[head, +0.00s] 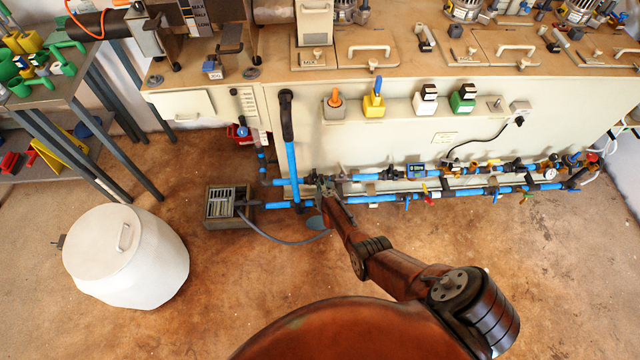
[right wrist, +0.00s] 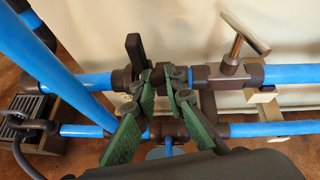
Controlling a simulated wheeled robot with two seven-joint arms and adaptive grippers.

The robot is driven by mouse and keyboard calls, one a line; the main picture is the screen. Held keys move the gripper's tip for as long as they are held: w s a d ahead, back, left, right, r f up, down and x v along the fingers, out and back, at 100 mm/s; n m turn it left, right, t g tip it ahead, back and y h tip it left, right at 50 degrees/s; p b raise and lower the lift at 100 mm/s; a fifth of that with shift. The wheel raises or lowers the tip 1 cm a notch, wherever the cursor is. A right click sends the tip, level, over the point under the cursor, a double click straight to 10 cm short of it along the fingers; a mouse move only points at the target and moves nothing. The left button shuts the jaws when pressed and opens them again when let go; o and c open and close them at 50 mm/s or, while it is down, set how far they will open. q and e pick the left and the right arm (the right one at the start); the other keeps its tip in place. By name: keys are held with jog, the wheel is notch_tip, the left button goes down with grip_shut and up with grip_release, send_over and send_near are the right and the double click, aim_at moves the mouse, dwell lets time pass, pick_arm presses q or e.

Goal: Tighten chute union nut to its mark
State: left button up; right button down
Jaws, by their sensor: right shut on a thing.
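A blue pipe run with dark fittings (head: 308,182) passes low along the front of the bench. In the right wrist view, the upper blue pipe (right wrist: 82,82) meets dark fittings in the middle. My right gripper (head: 326,184) reaches down to this joint. In the right wrist view its green-padded fingers (right wrist: 168,82) are closed around a dark fitting, which looks like the union nut. The fingers cover most of it, and I cannot make out a mark. A dark lever (right wrist: 135,52) stands just left of the fingertips. My left gripper is out of view.
A blue upright pipe (head: 292,165) rises just left of the gripper. A lower blue pipe (right wrist: 265,129) runs parallel. A T-handled valve (right wrist: 240,45) stands close right. A grated drain box (head: 229,206) and white drum (head: 127,255) stand left; the floor right is clear.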

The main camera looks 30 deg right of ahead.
jog(key=shift+a, duration=0.1)
dwell(0.3)
jog(key=c, duration=2)
grip_release()
jog(key=shift+o, duration=0.2)
